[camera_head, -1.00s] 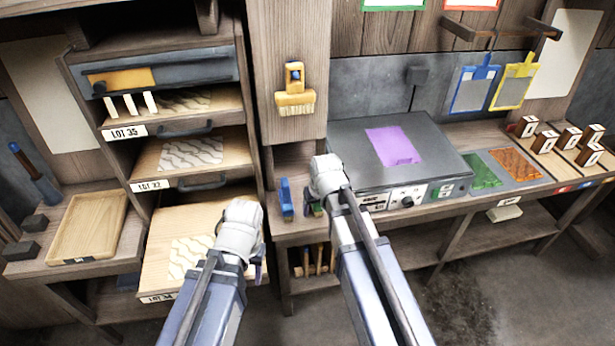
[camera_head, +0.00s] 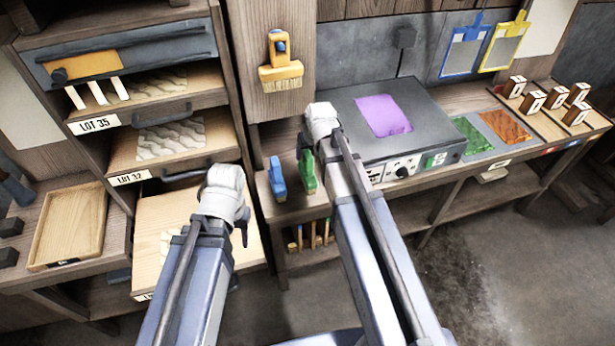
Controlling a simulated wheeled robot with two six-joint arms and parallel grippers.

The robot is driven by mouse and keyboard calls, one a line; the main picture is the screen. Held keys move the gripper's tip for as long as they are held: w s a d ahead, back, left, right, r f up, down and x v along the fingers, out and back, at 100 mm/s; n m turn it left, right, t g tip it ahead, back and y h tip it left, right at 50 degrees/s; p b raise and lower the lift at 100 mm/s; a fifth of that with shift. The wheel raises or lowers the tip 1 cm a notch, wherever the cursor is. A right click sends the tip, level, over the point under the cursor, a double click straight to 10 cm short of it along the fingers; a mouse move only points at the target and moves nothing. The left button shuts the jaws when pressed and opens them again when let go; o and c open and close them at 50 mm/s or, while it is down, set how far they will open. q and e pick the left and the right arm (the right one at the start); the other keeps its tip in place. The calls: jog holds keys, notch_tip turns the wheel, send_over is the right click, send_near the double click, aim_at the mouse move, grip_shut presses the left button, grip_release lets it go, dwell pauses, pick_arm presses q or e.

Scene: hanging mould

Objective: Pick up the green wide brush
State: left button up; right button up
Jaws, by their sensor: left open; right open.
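The green wide brush (camera_head: 307,172) stands on the bench just left of my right forearm. Only its green upper part shows clearly, and part of it may be behind my arm. A blue brush-like tool (camera_head: 277,179) stands to its left, apart from it. My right gripper (camera_head: 304,145) is at the white wrist above the green brush, its fingers mostly hidden; I see nothing held. My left gripper (camera_head: 242,228) is in front of the lowest drawer, left of the brushes. Only a dark finger shows beside the white wrist, and it looks empty.
A yellow brush (camera_head: 281,75) hangs on the wooden post. A grey box with a purple sheet (camera_head: 383,116) stands right of the green brush. Open drawers (camera_head: 170,140) and a wooden tray (camera_head: 68,225) are at left. Several brushes stand on the shelf below.

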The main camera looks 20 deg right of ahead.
aim_at(308, 170)
pick_arm(q)
jog(key=shift+f, duration=0.4)
pick_arm(e)
jog(key=shift+w+f, duration=0.1)
jog(key=shift+f, duration=0.3)
pick_arm(q)
notch_tip(308, 170, down, 5)
jog(key=b, duration=0.5)
jog(key=shift+r, duration=0.1)
pick_arm(e)
jog(key=x, duration=0.5)
pick_arm(q)
jog(key=shift+r, duration=0.1)
pick_arm(e)
grip_shut()
